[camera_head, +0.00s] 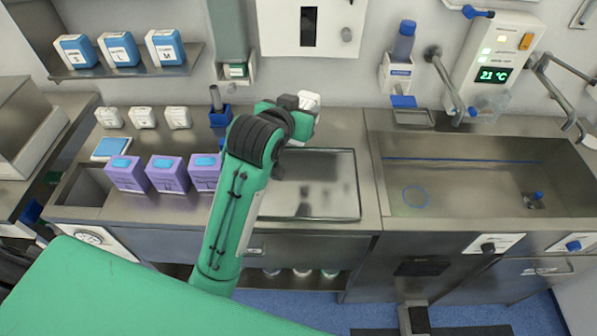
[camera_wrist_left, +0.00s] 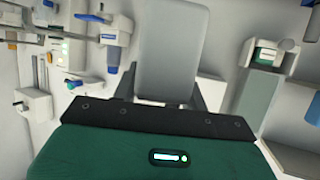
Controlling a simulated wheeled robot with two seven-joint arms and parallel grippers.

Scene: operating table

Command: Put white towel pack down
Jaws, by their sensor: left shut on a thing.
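My left gripper (camera_head: 298,112) is raised over the back of the steel counter, in front of the wall. It is shut on the white towel pack (camera_head: 310,98), of which only a small part shows in the head view. In the left wrist view the pack (camera_wrist_left: 172,50) is a pale grey-white block with rounded corners between the fingers. It is held clear of the counter; the exact height is hard to tell. My right gripper is not in view.
A steel tray (camera_head: 330,207) lies bare below the gripper. Similar small white packs (camera_head: 142,117) stand in a row at left, behind purple boxes (camera_head: 167,174). A sink (camera_head: 470,202) is at right. The green operating table (camera_head: 110,290) fills the lower left.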

